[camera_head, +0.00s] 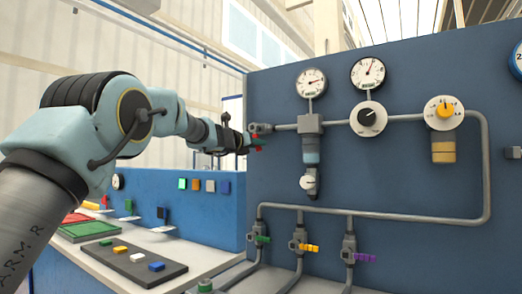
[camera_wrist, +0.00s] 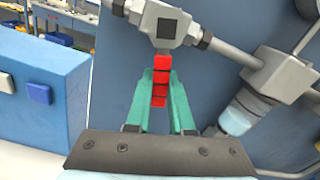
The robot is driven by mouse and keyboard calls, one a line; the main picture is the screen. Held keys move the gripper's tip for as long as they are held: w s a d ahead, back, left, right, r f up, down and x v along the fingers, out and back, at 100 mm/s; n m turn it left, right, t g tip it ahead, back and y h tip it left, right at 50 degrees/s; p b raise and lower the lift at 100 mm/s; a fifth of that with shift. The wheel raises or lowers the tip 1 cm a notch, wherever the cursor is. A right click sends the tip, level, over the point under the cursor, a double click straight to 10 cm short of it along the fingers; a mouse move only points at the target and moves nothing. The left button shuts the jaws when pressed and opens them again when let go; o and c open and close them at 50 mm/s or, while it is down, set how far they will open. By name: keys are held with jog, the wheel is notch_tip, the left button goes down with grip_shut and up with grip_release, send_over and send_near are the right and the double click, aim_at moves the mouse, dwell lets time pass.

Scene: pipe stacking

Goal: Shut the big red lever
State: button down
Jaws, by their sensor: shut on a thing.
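The big red lever (camera_wrist: 161,73) shows in the wrist view as a red segmented handle below a grey valve body (camera_wrist: 165,25). In the head view a bit of the red lever (camera_head: 259,146) shows at the left end of the upper pipe, partly hidden by my gripper. My gripper (camera_wrist: 162,88) has green fingers, which stand on both sides of the lever and are shut on it. In the head view my gripper (camera_head: 256,147) reaches from the left to the edge of the blue panel.
The blue panel (camera_head: 400,185) carries gauges, dials and grey pipes. Lower valves with green (camera_head: 261,239), orange (camera_head: 308,248) and purple (camera_head: 363,257) handles sit below. A bench (camera_head: 185,255) with coloured buttons and small levers lies at the left. A grey pipe joint (camera_wrist: 280,75) is right of my fingers.

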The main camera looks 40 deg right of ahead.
jog(key=shift+w+a+f+m+b, duration=0.1)
jog(key=shift+w+m+b, duration=0.3)
jog(key=shift+m, duration=0.45)
jog(key=shift+w+a+f+m+b, duration=0.1)
jog(key=shift+w+m+b, duration=0.3)
jog(key=shift+m, duration=0.45)
jog(key=shift+r, duration=0.1)
jog(key=c, duration=0.8)
grip_release()
jog(key=b+v, duration=0.4)
jog(key=v, duration=0.6)
jog(key=shift+a+b, duration=0.3)
jog(key=shift+a, duration=0.1)
